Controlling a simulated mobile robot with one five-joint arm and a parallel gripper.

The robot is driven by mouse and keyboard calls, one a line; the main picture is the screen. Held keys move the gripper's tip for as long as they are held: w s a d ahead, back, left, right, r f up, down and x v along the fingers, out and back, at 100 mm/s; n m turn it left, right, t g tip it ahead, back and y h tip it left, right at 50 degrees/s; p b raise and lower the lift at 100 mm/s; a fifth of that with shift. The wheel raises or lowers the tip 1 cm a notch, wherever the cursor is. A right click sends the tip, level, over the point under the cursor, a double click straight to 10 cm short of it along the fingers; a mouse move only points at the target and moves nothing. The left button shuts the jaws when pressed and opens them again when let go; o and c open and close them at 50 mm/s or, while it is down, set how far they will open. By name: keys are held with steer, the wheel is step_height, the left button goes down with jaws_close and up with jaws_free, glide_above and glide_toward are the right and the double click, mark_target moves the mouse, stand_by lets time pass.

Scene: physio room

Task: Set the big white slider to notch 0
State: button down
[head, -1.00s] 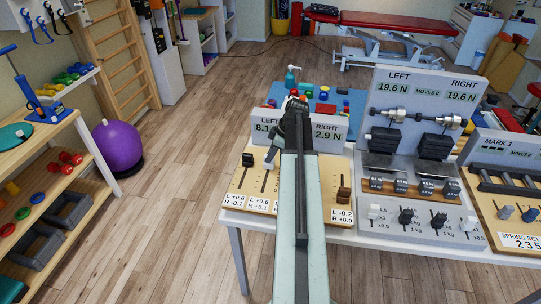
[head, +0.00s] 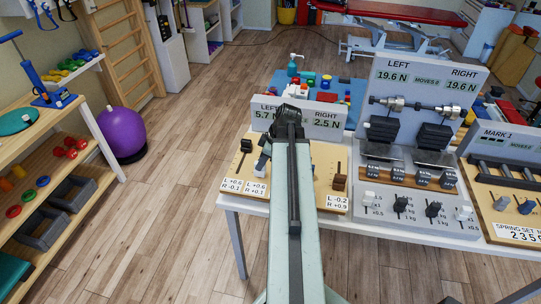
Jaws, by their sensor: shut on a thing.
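The wooden slider board (head: 231,188) stands on the white table, with a display (head: 314,116) reading left 5.7 N and right 2.5 N. The big white slider seems to be the pale piece (head: 261,164) just left of my arm, partly hidden. My gripper (head: 267,150) is low at this slider and shut on it; its fingers are mostly hidden by my arm. A dark slider (head: 246,145) stands further left, near the back of its slot. A brown slider (head: 339,182) is near the front right. The notch marks cannot be read.
A grey panel (head: 415,199) with weights, white and black knobs and its own display stands directly right of the board. A second wooden board (head: 513,205) is at the far right. Several coloured pieces lie behind. The floor to the left is clear, up to the shelf and purple ball (head: 122,132).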

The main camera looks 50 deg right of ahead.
steer(key=shift+a, duration=0.25)
steer(key=shift+s, duration=0.1)
steer(key=c, duration=1.3)
jaws_free()
steer(key=shift+a, duration=0.1)
steer(key=p+v, duration=0.7)
steer(key=shift+s+d+r, duration=0.2)
steer(key=shift+d+r, duration=0.05)
steer(key=shift+r, duration=0.05)
